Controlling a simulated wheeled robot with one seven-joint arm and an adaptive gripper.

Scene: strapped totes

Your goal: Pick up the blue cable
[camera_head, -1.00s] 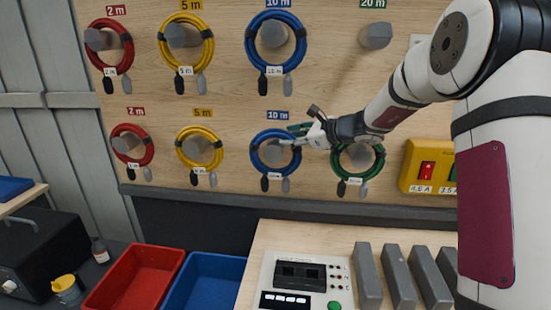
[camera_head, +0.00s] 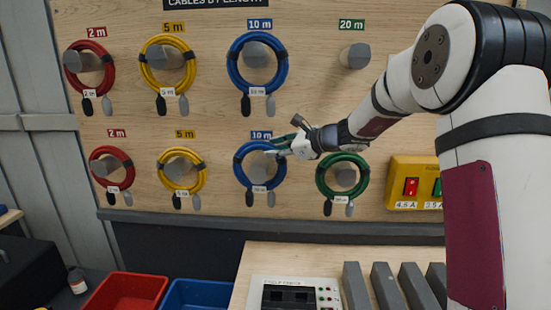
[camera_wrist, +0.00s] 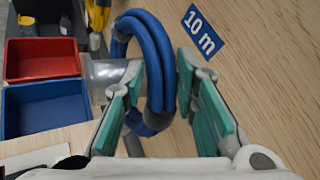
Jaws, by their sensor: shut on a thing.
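The lower blue cable (camera_head: 240,172) is a coiled ring on a grey peg under a "10 m" label, with a white tag and dark and grey plugs hanging below. My gripper (camera_head: 283,147) reaches it from the right, at the ring's upper right. In the wrist view, the blue coil (camera_wrist: 160,62) stands between the teal finger pads of my gripper (camera_wrist: 160,92), which is shut on it. The clear-looking peg end (camera_wrist: 103,72) still passes into the ring. A second blue cable (camera_head: 233,68) hangs on the peg above, apart from my gripper.
A green cable (camera_head: 322,180) hangs close to the right, under my forearm. Yellow cables (camera_head: 162,170) and red cables (camera_head: 94,166) hang to the left. A yellow switch box (camera_head: 400,168) is on the board's right. Red (camera_head: 125,290) and blue (camera_head: 200,292) bins stand below.

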